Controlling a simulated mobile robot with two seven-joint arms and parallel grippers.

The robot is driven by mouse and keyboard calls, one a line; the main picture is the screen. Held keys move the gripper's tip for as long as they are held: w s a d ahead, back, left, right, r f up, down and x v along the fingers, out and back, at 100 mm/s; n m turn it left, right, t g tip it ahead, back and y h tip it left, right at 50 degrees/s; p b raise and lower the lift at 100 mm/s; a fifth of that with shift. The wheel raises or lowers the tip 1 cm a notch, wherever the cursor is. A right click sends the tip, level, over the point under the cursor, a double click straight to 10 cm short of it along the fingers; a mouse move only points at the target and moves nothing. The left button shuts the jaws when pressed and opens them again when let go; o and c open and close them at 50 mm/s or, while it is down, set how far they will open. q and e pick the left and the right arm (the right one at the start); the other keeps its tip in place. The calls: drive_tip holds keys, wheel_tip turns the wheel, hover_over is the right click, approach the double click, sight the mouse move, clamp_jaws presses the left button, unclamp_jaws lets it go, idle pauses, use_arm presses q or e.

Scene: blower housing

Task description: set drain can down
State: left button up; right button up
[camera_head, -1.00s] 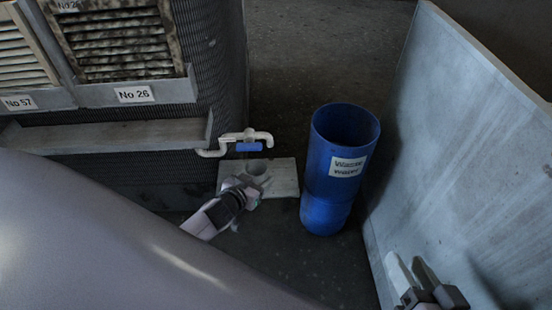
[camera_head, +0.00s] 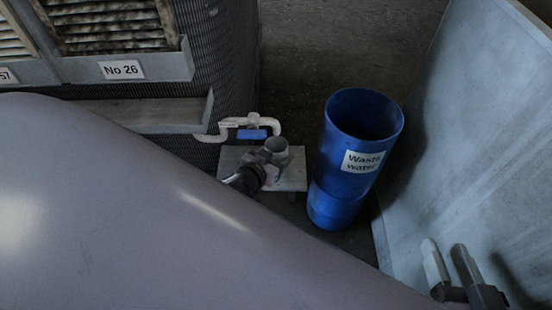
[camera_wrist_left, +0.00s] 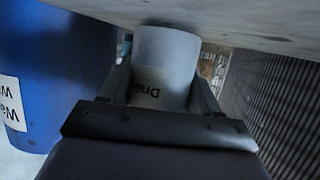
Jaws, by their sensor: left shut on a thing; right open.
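The drain can (camera_head: 277,147) is a small grey-green open-topped cup below the drain pipe. In the left wrist view the drain can (camera_wrist_left: 165,62) shows a label reading "Drai", the rest hidden. My left gripper (camera_head: 264,163) is shut on the can, with a finger on each side of it. The can is at the small pale stand (camera_head: 292,180); I cannot tell whether its base touches the top. My right gripper (camera_head: 452,262) is open and empty at the lower right, in front of the pale panel.
A blue "Waste water" bin (camera_head: 336,194) stands just right of the stand, and close by in the left wrist view (camera_wrist_left: 60,60). A white pipe with a blue-handled valve (camera_head: 251,133) is just behind the can. A pale panel (camera_head: 470,140) bounds the right side.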

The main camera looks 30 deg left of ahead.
use_arm(q)
drive_tip(key=shift+f, duration=0.15)
use_arm(e)
drive_tip(key=shift+d+r, duration=0.1)
use_arm(q)
drive_tip(key=shift+f, duration=0.1)
drive_tip(key=o, duration=0.7)
drive_tip(key=shift+f, duration=0.15)
drive_tip(key=shift+c, duration=0.2)
drive_tip(key=o, duration=0.4)
drive_tip(key=shift+s+r, duration=0.1)
drive_tip(key=shift+r, duration=0.25)
drive_tip(key=p+v, duration=0.4)
drive_tip(key=v, duration=0.7)
drive_tip(key=shift+s+p, duration=0.35)
use_arm(e)
drive_tip(key=a, duration=0.1)
drive_tip(key=a+m+g+y, duration=0.1)
drive_tip(key=a, duration=0.1)
drive_tip(key=shift+w+r+g, duration=0.1)
drive_tip(key=shift+w+g, duration=0.2)
drive_tip(key=shift+w, duration=0.1)
